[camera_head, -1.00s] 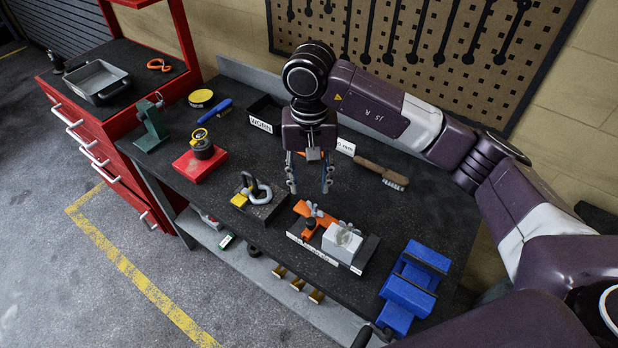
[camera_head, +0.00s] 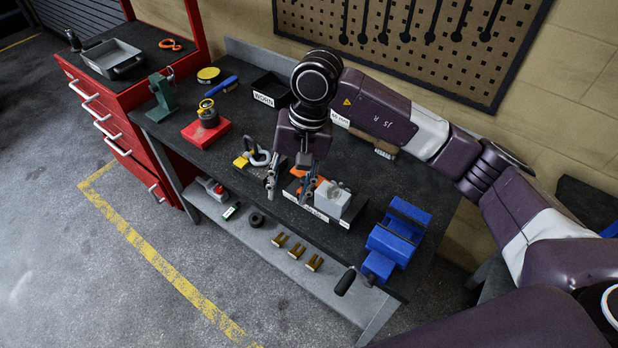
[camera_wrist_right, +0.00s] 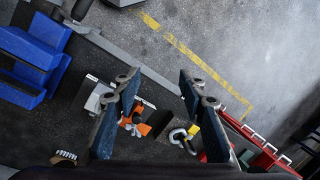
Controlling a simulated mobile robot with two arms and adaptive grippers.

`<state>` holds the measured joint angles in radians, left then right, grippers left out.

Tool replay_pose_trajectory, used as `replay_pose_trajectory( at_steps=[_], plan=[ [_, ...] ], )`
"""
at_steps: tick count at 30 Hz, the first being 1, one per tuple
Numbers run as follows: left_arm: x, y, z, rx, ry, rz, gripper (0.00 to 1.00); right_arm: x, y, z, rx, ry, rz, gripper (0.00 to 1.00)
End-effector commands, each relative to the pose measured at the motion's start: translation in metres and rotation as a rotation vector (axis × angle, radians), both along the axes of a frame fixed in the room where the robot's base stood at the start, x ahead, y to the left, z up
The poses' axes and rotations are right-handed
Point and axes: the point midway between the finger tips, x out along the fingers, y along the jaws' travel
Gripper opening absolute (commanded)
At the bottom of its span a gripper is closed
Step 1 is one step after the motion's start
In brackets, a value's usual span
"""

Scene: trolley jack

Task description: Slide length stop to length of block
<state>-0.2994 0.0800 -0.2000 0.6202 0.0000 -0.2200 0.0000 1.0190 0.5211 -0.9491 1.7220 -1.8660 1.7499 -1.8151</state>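A fixture with a white label strip (camera_head: 308,207) stands near the bench's front edge, just left of the blue vise. A pale grey block (camera_head: 333,197) sits at its right end; it also shows in the right wrist view (camera_wrist_right: 97,97). Orange parts, seemingly the length stop (camera_wrist_right: 138,122), are left of the block in the head view, partly hidden by my gripper. My right gripper (camera_head: 288,188) points down, open and empty, above and in front of the fixture's left end. Its spread fingers (camera_wrist_right: 158,95) frame the orange parts in the wrist view. My left gripper is not in view.
A shackle on a dark block (camera_head: 258,158) stands close left of the fixture. The blue vise (camera_head: 398,238) stands to the right. A brush (camera_head: 375,144) and a dark labelled bin (camera_head: 270,90) lie behind. A red block (camera_head: 206,132) stands farther left.

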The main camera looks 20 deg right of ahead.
Motion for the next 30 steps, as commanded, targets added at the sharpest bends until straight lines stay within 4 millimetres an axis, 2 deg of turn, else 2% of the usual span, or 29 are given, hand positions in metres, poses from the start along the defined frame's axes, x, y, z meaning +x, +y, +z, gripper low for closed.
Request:
replay_pose_trajectory(
  at_steps=[3, 9, 15, 28, 30],
  plan=[
    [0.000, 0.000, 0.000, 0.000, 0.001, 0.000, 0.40, -0.009, 0.023, -0.001, 0.084, 0.021, -0.017, 0.38],
    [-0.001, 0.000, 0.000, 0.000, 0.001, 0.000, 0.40, -0.021, 0.058, 0.003, 0.217, 0.057, -0.054, 0.38],
    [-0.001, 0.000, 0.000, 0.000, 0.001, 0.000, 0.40, -0.029, 0.081, 0.009, 0.307, 0.088, -0.084, 0.38],
    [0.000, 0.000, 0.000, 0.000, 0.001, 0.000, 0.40, -0.032, 0.089, 0.012, 0.339, 0.099, -0.094, 0.38],
    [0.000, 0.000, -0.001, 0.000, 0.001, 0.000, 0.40, -0.032, 0.090, 0.011, 0.344, 0.101, -0.098, 0.30]
  ],
)
